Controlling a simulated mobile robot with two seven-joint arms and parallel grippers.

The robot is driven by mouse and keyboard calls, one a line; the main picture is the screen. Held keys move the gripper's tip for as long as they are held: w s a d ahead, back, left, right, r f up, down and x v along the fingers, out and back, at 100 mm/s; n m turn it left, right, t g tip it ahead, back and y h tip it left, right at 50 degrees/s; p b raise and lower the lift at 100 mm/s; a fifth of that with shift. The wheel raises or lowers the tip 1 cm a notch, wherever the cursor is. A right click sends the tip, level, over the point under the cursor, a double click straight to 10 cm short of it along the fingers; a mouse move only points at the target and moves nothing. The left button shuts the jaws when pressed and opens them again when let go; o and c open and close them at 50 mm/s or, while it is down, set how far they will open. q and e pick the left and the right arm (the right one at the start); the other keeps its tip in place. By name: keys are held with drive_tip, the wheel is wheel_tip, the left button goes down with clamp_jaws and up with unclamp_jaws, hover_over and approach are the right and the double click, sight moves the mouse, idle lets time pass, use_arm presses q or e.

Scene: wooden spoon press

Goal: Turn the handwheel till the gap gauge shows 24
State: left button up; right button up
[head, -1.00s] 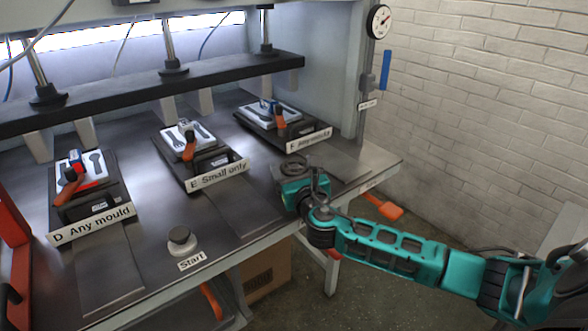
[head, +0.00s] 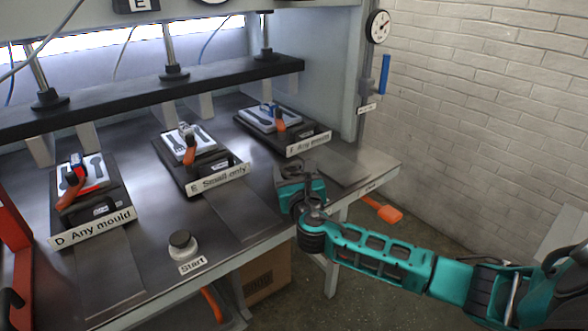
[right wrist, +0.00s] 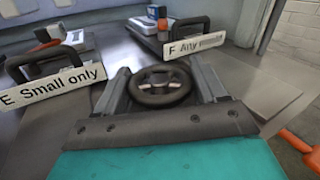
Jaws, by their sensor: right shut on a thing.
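A dark round handwheel (head: 287,168) stands on the metal bench at its right end, in front of station F. In the right wrist view the handwheel (right wrist: 160,99) lies flat between the two grey fingers. My right gripper (right wrist: 160,82) is shut on the handwheel, one finger on each side of its rim. In the head view the right gripper (head: 293,174) partly hides the wheel. A round white dial gauge (head: 379,26) is on the post at the upper right. Its figures are too small to read, and I cannot tell if it is the gap gauge. My left gripper is not in view.
Stations D (head: 92,226), E (head: 219,178) and F (head: 308,144) hold moulds with orange-handled clamps. A Start button (head: 183,244) is at the front edge. A blue lever (head: 385,72) is on the post. An orange handle (head: 383,208) juts out below the bench's right end.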

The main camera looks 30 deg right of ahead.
drive_tip(key=shift+a+r+m+g+h+p, duration=0.15)
drive_tip(key=shift+m+g+h+p, duration=0.3)
drive_tip(key=shift+m+h, duration=0.45)
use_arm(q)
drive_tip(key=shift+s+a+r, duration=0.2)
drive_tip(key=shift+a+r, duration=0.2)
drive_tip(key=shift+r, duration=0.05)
use_arm(e)
drive_tip(key=shift+m+g+h, duration=0.3)
drive_tip(key=shift+g+h, duration=0.05)
drive_tip(key=shift+h, duration=0.25)
drive_tip(key=o, duration=0.8)
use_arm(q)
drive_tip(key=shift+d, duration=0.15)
use_arm(e)
drive_tip(key=shift+s+a, duration=0.1)
drive_tip(key=shift+s, duration=0.15)
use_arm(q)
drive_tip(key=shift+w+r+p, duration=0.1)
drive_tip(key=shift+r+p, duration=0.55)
use_arm(e)
drive_tip(key=v, duration=1.2)
drive_tip(key=shift+s, duration=0.15)
